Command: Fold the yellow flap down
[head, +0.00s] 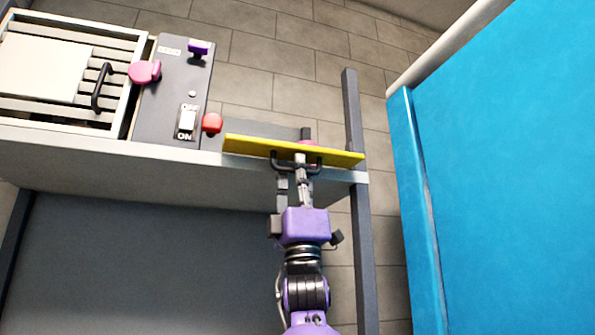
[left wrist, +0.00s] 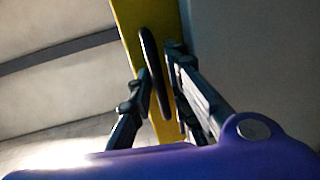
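The yellow flap (head: 245,146) shows as a narrow, nearly edge-on strip along the front of the counter, at its right end. It appears raised. Its dark bar handle (head: 277,161) is on the side facing me. In the left wrist view, the yellow flap (left wrist: 130,18) and the dark handle (left wrist: 153,70) fill the middle. My left gripper (head: 300,170) is at the handle. Its fingers (left wrist: 158,62) are spread on either side of the bar, with a yellow gap showing beside it. Firm contact cannot be seen. My right gripper is not in view.
A control box (head: 165,105) with an ON/OFF switch and coloured knobs stands left of the flap. A slatted tray (head: 125,70) is further left. A grey post (head: 353,120) stands close right of the flap. A large blue panel (head: 500,170) fills the right side.

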